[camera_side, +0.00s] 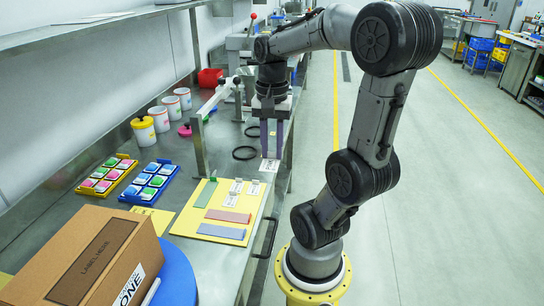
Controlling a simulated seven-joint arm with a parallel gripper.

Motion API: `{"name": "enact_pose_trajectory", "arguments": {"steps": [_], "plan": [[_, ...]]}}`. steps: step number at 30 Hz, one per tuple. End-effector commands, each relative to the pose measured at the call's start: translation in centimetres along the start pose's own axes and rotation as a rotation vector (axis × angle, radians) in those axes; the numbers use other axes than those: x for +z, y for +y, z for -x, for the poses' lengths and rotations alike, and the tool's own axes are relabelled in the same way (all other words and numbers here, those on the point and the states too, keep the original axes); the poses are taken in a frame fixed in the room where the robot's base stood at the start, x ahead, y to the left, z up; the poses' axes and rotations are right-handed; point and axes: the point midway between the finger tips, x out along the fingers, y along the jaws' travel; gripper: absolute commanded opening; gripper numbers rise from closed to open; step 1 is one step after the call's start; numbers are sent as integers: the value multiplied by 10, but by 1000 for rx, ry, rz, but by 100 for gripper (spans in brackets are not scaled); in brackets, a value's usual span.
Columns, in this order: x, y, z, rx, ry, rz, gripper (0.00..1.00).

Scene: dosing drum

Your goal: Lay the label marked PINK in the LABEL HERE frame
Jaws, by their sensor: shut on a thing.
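My gripper (271,154) points down above the right edge of the bench, beyond the yellow board. It is shut on a small white label (269,165), which hangs at its fingertips with dark print too small to read. Several similar white labels (230,201) stay on the yellow board, their words also unreadable. I cannot tell by print which one is marked PINK. The LABEL HERE frame (95,260) is a dark brown rectangle on top of the cardboard box (135,258) at the front left, far from my gripper.
The yellow board (195,222) also carries green, red and blue strips. Blue (148,197) and yellow (91,190) trays of coloured blocks lie left of it. White cups (158,119) line the wall.

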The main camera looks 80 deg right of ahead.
Motion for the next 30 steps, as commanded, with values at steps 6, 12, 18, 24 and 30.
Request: {"name": "enact_pose_trajectory", "arguments": {"steps": [6,12,18,24,30], "plan": [[0,0,3,-1,1,0,0],[0,0,3,-1,1,-17,0],[-3,-2,9,-1,1,-191,0],[-18,-33,31,-1,0,-420,0],[-12,-100,50,0,0,-511,0]]}}
